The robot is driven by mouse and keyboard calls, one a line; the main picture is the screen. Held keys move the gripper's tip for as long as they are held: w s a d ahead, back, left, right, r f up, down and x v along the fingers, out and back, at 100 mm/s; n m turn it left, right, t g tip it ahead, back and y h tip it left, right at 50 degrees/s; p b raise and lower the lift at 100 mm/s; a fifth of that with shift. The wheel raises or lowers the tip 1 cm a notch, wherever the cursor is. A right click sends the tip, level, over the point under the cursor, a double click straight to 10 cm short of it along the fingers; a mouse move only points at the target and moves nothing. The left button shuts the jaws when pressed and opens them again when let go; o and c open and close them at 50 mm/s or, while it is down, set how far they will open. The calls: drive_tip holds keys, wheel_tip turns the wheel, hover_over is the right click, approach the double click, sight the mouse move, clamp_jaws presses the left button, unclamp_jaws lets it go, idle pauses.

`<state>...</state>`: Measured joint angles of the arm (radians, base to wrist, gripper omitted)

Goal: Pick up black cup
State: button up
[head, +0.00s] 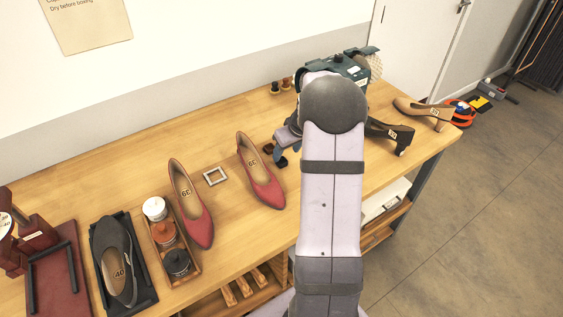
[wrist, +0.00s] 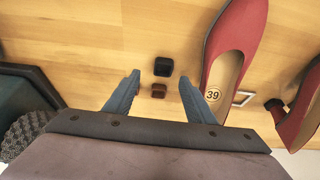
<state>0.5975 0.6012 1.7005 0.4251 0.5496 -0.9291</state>
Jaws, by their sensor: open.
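A small black cup (head: 281,161) sits on the wooden bench, to the right of the nearer red shoe's heel in the head view. In the wrist view the black cup (wrist: 163,66) lies just ahead of the gap between the fingertips. My gripper (wrist: 162,82) is open and empty, with its two blue-grey fingers apart. In the head view my gripper (head: 284,147) is low beside the cup, partly hidden by my arm. I cannot tell its exact height above the bench.
A small brown cup (wrist: 158,90) stands close to the black one, between the fingers. A red shoe (wrist: 226,62) is near the right finger. A metal buckle (head: 215,176), another red shoe (head: 190,205) and a tray of jars (head: 195,268) are farther left in the head view.

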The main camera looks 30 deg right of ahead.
sight(280, 162)
drive_tip(key=p+x, duration=0.2)
drive_tip(key=x, duration=0.1)
drive_tip(key=shift+a+f, duration=0.15)
drive_tip(key=shift+a, duration=0.2)
drive_tip(key=shift+x, duration=0.9)
drive_tip(key=shift+s, duration=0.1)
drive_tip(key=c, duration=1.1)
